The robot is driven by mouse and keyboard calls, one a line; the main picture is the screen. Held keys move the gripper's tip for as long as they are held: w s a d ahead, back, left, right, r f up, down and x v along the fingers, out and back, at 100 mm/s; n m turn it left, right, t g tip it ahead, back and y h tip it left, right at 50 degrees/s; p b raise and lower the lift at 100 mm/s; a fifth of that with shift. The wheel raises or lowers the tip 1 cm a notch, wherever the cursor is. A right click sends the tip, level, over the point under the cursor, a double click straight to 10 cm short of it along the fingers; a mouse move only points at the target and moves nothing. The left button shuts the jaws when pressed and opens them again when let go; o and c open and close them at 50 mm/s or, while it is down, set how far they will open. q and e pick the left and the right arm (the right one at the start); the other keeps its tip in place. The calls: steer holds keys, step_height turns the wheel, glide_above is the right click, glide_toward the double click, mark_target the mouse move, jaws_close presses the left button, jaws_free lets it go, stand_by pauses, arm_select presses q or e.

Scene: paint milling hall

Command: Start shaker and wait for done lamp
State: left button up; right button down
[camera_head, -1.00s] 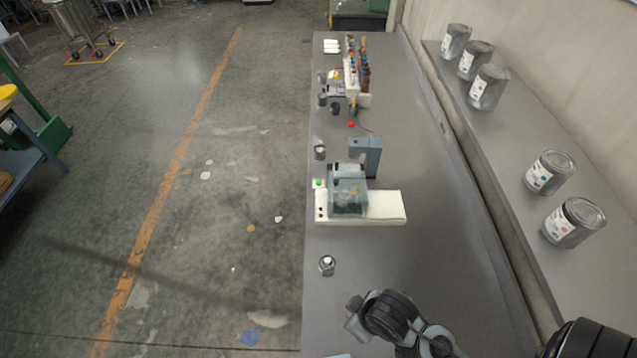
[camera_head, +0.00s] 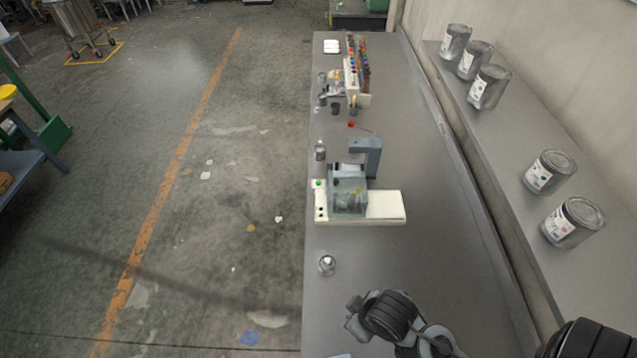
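The shaker stands on the grey bench, with a long white base (camera_head: 386,207) and a clear box-like chamber (camera_head: 347,192) on it. A small green spot, a lamp or a button (camera_head: 319,184), shows at the base's left end. Small dark round controls (camera_head: 320,211) sit below it. What is inside the chamber is too small to tell. My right gripper (camera_head: 352,314) is over the near part of the bench, clear of the shaker and touching nothing visible. Its finger opening is too unclear to judge. My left gripper is not in view.
A small metal container (camera_head: 327,265) stands on the bench between shaker and gripper. A grey angled stand (camera_head: 369,155) is just behind the shaker. A bottle rack (camera_head: 354,72) is farther back. Paint cans (camera_head: 574,222) line the right ledge. The bench right of the small container is clear.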

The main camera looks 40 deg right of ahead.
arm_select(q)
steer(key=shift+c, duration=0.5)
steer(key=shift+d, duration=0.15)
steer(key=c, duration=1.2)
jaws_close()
